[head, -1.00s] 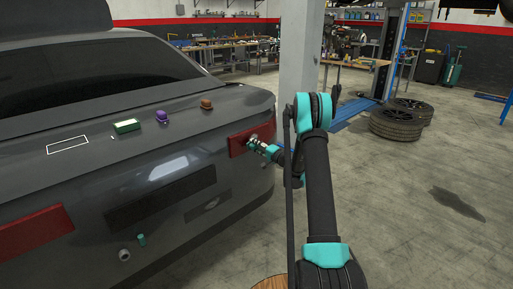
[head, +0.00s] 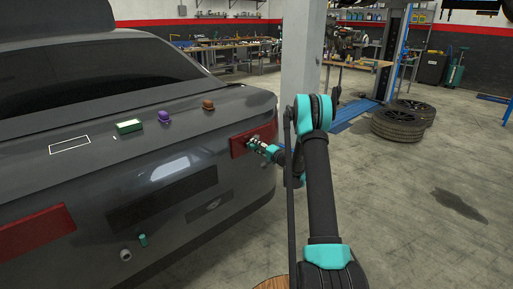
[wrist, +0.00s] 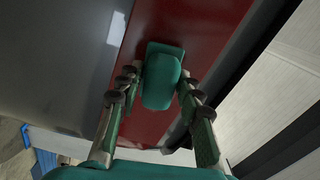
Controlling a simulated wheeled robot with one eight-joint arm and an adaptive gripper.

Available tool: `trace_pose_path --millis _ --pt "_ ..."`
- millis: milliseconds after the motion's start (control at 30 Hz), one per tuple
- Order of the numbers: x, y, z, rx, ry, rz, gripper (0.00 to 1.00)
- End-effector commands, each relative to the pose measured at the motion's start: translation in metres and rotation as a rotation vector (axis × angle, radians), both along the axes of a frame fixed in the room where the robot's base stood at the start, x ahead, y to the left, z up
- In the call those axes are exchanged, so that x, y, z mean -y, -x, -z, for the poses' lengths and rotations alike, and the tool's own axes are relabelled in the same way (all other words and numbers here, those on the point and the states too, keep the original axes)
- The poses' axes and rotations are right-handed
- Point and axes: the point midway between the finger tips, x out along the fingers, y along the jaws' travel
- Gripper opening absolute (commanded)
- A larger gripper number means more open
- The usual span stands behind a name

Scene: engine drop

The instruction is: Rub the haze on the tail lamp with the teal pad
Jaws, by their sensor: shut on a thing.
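The red tail lamp (head: 240,147) is on the right rear corner of the grey car, and it fills the middle of the wrist view (wrist: 205,30). My gripper (head: 253,143) is at this lamp. In the wrist view my gripper (wrist: 160,92) is shut on the teal pad (wrist: 163,78), with one finger on each side of its grip. The pad's flat end lies over the red lamp face and appears to be against it. I cannot make out the haze; the part of the lamp behind the pad is hidden.
On the car's trunk lid stand a green box (head: 129,127), a purple object (head: 164,116) and a brown object (head: 208,104), near a white outlined rectangle (head: 70,145). Another red lamp (head: 35,232) is at the left. A pillar (head: 300,60) and stacked tyres (head: 403,120) stand beyond.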

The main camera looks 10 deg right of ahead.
Motion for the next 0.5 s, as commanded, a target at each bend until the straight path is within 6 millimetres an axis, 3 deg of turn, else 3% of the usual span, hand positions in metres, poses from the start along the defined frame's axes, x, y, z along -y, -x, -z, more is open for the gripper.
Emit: trace_pose_path --millis 500 --pt "-0.0051 -0.0073 -0.0001 0.000 0.000 0.000 0.12"
